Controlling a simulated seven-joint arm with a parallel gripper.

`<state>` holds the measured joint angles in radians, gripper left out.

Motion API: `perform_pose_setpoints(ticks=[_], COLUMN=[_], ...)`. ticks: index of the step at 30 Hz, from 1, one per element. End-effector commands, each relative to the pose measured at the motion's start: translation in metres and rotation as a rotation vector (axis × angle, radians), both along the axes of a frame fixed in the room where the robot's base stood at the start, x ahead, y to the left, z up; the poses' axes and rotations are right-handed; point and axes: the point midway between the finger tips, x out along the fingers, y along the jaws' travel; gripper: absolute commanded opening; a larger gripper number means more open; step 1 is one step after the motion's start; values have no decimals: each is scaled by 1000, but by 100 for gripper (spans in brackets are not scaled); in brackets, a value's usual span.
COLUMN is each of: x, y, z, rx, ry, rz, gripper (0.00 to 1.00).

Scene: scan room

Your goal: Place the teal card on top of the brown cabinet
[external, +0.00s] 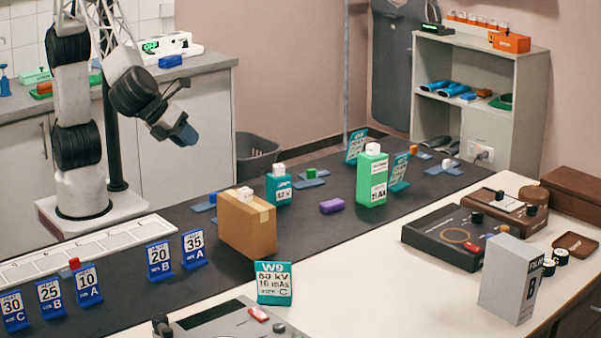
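A teal card (274,283) with white print, "W9 60 kV 16 mAs", stands near the front edge of the dark mat. Two more teal cards, one at the back (357,146) and one beside the green bottle (400,172), stand farther off. No piece is clearly a brown cabinet; a dark brown wooden box (577,190) at the far right edge and a brown cardboard box (247,224) on the mat are candidates. My gripper (184,131) hangs high at upper left, far from the W9 card. Blue-grey shows at its tip; its opening cannot be made out.
The green bottle (371,177) and a teal box (279,186) stand behind the cardboard box. Blue cards (160,260) stand at left. A grey control console (225,322) is at the front, a dark console (450,236) and grey box (511,278) at right.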

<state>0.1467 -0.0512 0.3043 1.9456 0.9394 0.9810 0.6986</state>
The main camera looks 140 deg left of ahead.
Motion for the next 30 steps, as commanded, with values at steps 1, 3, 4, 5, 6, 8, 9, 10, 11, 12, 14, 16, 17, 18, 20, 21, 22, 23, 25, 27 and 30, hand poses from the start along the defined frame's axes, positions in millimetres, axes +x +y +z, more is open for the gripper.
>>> perform_pose_setpoints(ticks=[1, 3, 4, 5, 6, 8, 9, 10, 11, 12, 14, 16, 17, 18, 20, 21, 22, 23, 25, 27, 30], x=[-17, -39, -49, -58, -71, -90, -103, -113, -122, -135, -154, -176, -185, -197, -215, -228, -236, -246, -266, -286, -314], y=[3, 6, 7, 8, 9, 11, 12, 12, 12, 13, 12, 12, 12, 11, 10, 9, 8, 7, 5, 2, -3], z=[7, 13, 16, 18, 21, 25, 27, 28, 30, 32, 34, 36, 37, 37, 38, 38, 38, 38, 37, 36, 34], rx=[-34, -87, -110, -131, -161, -205, -235, -256, -278, -307, -351, -401, -423, -452, -494, -523, -544, -565, -614, -664, -736], ry=[-23, -52, -64, -77, -94, -119, -134, -146, -159, -174, -196, -221, -232, -246, -267, -280, -290, -299, -321, -342, -369], rz=[41, 102, 129, 156, 192, 246, 282, 310, 337, 373, 428, 493, 521, 558, 614, 651, 679, 707, 774, 840, 934], gripper=[30, 30, 30, 30, 30, 30, 30, 30, 30, 30, 30, 30, 30, 30, 30, 30, 30, 30, 30, 30, 30])
